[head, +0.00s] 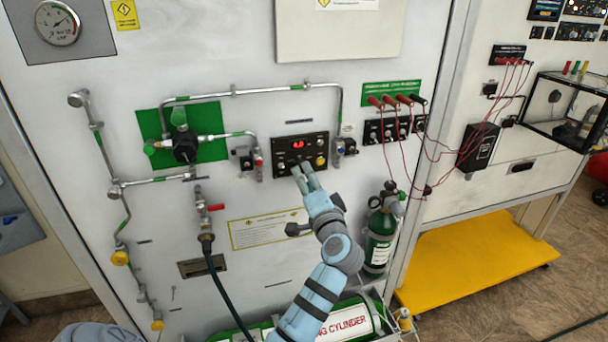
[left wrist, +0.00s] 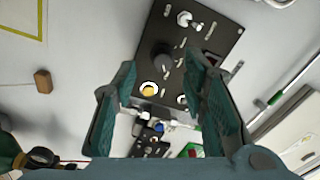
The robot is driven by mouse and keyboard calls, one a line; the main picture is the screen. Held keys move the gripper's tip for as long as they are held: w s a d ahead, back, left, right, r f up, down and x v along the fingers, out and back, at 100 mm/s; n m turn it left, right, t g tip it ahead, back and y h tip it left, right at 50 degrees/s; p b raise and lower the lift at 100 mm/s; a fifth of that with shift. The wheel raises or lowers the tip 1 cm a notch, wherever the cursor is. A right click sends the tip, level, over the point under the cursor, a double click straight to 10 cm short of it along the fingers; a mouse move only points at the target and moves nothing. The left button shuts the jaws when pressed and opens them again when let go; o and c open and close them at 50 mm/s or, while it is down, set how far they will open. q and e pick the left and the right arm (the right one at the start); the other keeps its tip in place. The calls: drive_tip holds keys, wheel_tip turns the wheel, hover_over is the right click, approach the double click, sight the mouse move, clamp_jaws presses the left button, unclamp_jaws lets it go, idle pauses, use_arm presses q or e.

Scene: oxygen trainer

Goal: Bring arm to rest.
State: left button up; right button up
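My left gripper (head: 303,168) is at the lower edge of the black control panel (head: 288,142) with a red display and a yellow knob. In the left wrist view the left gripper (left wrist: 160,62) has its two fingers well apart. No object is held between the fingers. I cannot tell whether a fingertip touches the panel. My right gripper is in neither view.
A green cylinder (head: 380,241) stands right of my left arm, and another lies low in front. Metal pipes (head: 250,90) and a red-handled valve (head: 215,207) are on the white wall. Red cables (head: 440,150) hang at right. A yellow platform (head: 475,262) is lower right.

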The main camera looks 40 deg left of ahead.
use_arm(q)
drive_tip(key=v, duration=0.4)
drive_tip(key=shift+s+d, duration=0.2)
drive_tip(key=shift+d, duration=0.05)
drive_tip(key=shift+w+a, duration=0.1)
drive_tip(key=shift+w, duration=0.05)
